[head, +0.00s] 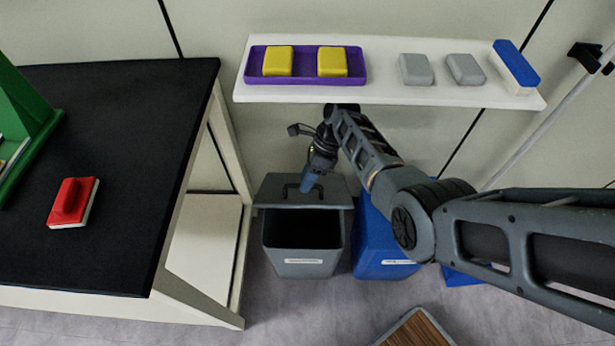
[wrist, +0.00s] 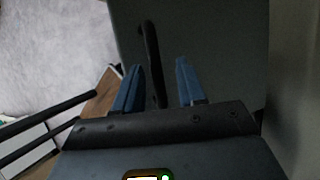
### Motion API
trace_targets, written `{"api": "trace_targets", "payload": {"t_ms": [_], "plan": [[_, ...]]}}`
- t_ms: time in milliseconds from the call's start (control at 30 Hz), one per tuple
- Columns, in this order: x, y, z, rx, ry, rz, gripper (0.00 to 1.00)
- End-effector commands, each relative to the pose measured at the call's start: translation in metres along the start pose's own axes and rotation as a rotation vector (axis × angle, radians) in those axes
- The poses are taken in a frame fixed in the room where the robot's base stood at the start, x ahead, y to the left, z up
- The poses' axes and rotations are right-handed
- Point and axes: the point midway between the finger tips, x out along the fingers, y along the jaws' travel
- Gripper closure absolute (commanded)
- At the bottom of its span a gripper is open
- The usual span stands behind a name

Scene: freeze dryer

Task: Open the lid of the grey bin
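The grey bin (head: 304,262) stands on the floor between the black-topped table and a blue bin. Its lid (head: 335,190) is raised and tilted at the back, so the dark inside of the bin shows in front of it. The lid has a dark loop handle (head: 291,192), which also shows in the wrist view (wrist: 151,60). My gripper (head: 309,183) is at this handle. In the wrist view its two blue fingers (wrist: 158,82) stand apart, one on each side of the handle bar. A gap shows beside the bar, and no firm grip is visible.
A blue bin (head: 385,262) stands close on the right. A white shelf (head: 385,95) with a purple tray (head: 258,66) hangs above the bins. The black table (head: 120,220) with a red block (head: 72,203) is at the left. A brown-topped object (head: 418,330) lies in front.

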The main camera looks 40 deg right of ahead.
Motion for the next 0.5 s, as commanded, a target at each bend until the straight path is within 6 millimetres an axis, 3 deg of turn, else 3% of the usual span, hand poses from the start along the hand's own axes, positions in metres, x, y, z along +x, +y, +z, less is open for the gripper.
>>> {"api": "trace_targets", "payload": {"t_ms": [333, 500], "plan": [[0.002, 0.002, 0.0, 0.0, 0.001, 0.003, 0.6], [0.014, 0.01, -0.006, -0.001, 0.002, 0.004, 0.6]]}}
